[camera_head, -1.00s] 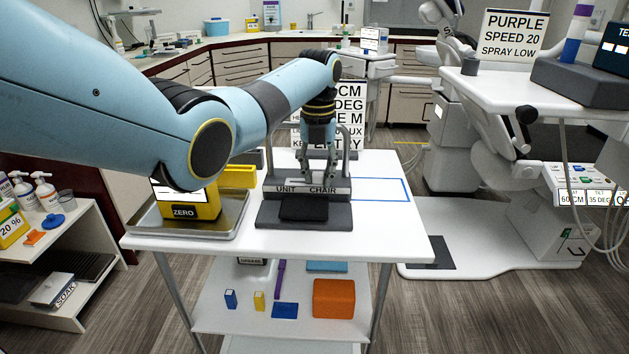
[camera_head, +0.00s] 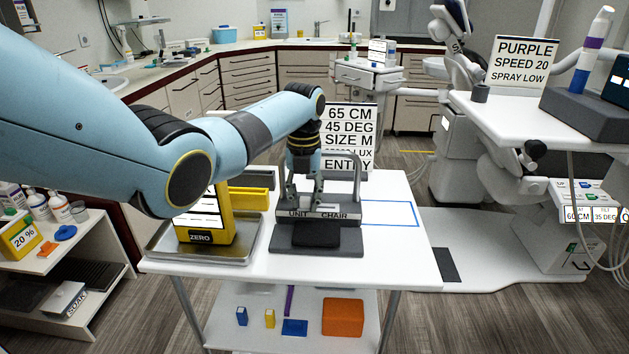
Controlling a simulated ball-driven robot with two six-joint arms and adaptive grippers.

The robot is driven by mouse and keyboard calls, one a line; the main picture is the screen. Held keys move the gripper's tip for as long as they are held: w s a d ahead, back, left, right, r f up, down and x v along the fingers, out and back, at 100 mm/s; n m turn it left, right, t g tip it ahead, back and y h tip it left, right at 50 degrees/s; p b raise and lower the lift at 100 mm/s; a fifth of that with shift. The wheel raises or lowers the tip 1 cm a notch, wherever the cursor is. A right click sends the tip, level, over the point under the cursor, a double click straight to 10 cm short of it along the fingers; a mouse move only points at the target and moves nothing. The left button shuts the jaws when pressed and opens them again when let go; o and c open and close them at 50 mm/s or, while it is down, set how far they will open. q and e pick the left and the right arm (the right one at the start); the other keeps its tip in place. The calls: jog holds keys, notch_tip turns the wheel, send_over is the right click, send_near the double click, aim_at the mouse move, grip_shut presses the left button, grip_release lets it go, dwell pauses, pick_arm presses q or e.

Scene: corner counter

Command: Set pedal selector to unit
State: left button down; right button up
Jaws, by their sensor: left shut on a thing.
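The pedal selector is a dark grey foot-pedal unit (camera_head: 345,243) with a black pad, standing on the white cart (camera_head: 400,255). Its front label strip (camera_head: 318,214) reads UNIT on the left and CHAIR on the right. A grey hoop handle (camera_head: 357,180) rises over it. My left gripper (camera_head: 303,198) points down just behind the label, above the UNIT side. It is shut on the selector's small lever, which the fingers mostly hide. My right gripper is not in view.
A yellow scale marked ZERO (camera_head: 200,237) stands in a metal tray (camera_head: 240,250) left of the pedal unit. A yellow bin (camera_head: 250,199) is behind it. A sign (camera_head: 349,125) stands at the back. A blue-outlined area (camera_head: 392,213) on the right is empty.

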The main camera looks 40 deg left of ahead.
aim_at(303, 200)
pick_arm(q)
jog(key=shift+s+a, duration=0.1)
jog(key=shift+s, duration=0.05)
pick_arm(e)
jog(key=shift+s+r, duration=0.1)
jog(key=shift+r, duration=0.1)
pick_arm(q)
jog(key=c, duration=1.5)
grip_release()
jog(key=o, duration=0.4)
jog(key=shift+r, duration=0.15)
notch_tip(303, 200, up, 12)
jog(key=shift+f, duration=0.1)
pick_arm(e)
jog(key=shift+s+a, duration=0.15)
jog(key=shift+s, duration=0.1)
pick_arm(q)
jog(key=shift+f, duration=0.1)
